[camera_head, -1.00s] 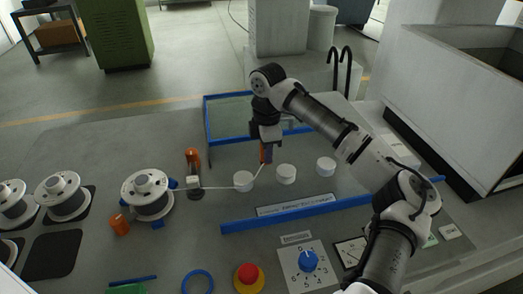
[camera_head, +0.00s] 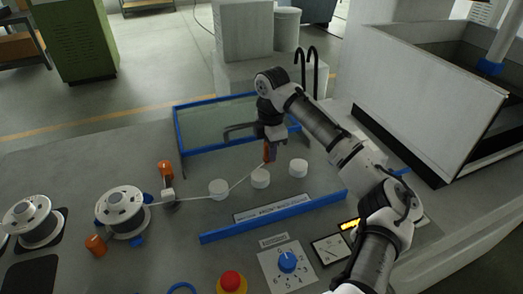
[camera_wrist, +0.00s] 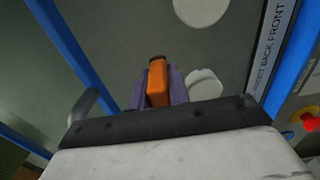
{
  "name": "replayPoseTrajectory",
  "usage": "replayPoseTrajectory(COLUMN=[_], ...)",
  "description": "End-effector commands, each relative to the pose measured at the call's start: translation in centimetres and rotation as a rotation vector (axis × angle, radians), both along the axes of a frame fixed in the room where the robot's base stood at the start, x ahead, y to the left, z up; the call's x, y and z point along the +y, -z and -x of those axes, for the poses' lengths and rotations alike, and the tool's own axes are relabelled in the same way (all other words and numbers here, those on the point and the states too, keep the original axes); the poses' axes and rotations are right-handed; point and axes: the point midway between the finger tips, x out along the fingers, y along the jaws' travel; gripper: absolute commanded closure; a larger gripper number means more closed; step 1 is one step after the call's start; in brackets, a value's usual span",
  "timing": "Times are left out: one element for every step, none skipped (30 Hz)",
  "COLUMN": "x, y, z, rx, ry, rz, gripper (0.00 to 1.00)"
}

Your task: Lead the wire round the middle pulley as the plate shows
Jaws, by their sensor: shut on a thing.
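My gripper (camera_head: 269,153) is shut on an orange piece (camera_wrist: 157,82) at the wire's end, held just behind the middle pulley (camera_head: 260,180). The thin pale wire (camera_head: 243,181) runs from the spool (camera_head: 123,207) through a small guide (camera_head: 168,195). It passes the near side of the left pulley (camera_head: 218,189), then slants up to my gripper, behind and left of the middle pulley. I cannot tell whether it touches the middle pulley. The right pulley (camera_head: 298,168) stands apart from the wire.
A blue-edged clear panel (camera_head: 215,135) stands behind the pulleys, with a blue rail (camera_head: 272,218) in front. A red button (camera_head: 231,281) and blue dial (camera_head: 287,261) sit nearer. A large white tank (camera_head: 415,120) is at right. An orange post (camera_head: 165,169) stands near the guide.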

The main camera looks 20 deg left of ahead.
Motion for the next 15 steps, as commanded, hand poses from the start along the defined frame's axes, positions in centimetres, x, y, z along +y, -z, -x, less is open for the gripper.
replayPoseTrajectory(x=[-0.33,-0.47,-0.61,-0.69,-0.74,-0.78,-0.78,-0.78,-0.78,-0.78,-0.77,-0.77,-0.77,-0.79,-0.87], y=[-0.07,-0.06,-0.04,-0.03,-0.02,-0.01,0.00,0.00,0.01,0.01,0.01,0.01,0.01,0.01,0.01], z=[-0.22,-0.32,-0.42,-0.48,-0.52,-0.55,-0.55,-0.55,-0.55,-0.55,-0.54,-0.54,-0.53,-0.50,-0.39], rx=[0.001,0.001,0.001,0.001,0.001,0.001,0.001,0.001,0.001,0.001,0.001,0.001,0.001,0.001,0.001], ry=[0.003,0.002,0.001,0.001,0.001,0.000,0.000,0.000,0.000,0.000,0.000,0.000,0.000,0.000,0.000], rz=[-0.001,-0.001,-0.001,-0.001,-0.001,-0.001,-0.001,-0.001,-0.001,-0.001,-0.001,-0.001,-0.001,-0.001,-0.001], gripper=[1.00,1.00,1.00,1.00,1.00,1.00,1.00,1.00,1.00,1.00,1.00,1.00,1.00,1.00,1.00])
